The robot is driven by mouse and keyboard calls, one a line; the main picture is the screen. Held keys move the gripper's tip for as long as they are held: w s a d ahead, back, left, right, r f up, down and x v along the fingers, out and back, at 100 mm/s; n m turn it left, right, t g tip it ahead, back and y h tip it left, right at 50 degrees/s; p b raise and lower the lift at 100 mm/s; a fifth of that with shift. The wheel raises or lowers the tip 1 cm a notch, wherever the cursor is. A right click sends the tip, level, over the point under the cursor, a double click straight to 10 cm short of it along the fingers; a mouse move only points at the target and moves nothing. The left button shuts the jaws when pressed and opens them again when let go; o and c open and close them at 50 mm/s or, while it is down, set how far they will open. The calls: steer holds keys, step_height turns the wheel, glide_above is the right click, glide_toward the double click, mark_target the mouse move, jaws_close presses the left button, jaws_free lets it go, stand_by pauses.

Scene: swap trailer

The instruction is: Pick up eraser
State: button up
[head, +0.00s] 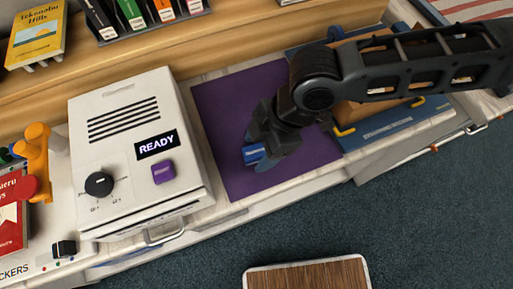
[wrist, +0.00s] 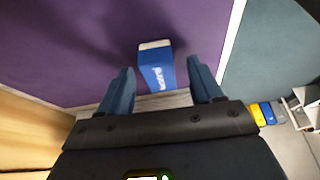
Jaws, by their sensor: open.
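The eraser (wrist: 157,70) is a blue block with a white end and white lettering. It lies on the purple mat (wrist: 75,40) in the wrist view, ahead of and between my open fingers. My gripper (wrist: 160,88) is open, with one blue finger to each side of the eraser's near part. In the head view my gripper (head: 262,150) points down over the purple mat (head: 225,110). A blue patch (head: 254,153) shows at its tip, and I cannot tell there whether it is the eraser or a finger.
A white machine (head: 150,205) with a READY display stands left of the mat. A blue tray (head: 400,125) with yellow handles is to the right, partly behind my arm. A wooden shelf with books (head: 38,38) runs along the back. The counter's front edge is close to the mat.

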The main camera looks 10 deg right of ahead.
mark_target(255, 154)
steer(key=c, duration=1.1)
steer(key=shift+r, duration=0.5)
steer(key=v, duration=0.2)
steer(key=b+v, duration=0.1)
steer(key=shift+s+r, duration=0.4)
steer(key=shift+r, duration=0.05)
steer(key=s+d+r, duration=0.1)
steer(key=d+r, duration=0.1)
steer(key=d, duration=0.1)
steer(key=s+d+r+b, duration=0.1)
steer(key=s+d+r, duration=0.1)
steer(key=d, duration=0.1)
steer(key=s+d+r, duration=0.2)
steer(key=d, duration=0.1)
steer(key=shift+s+r, duration=0.1)
steer(key=shift+r, duration=0.1)
steer(key=o, duration=0.5)
steer(key=shift+c, duration=0.2)
steer(key=c, duration=0.4)
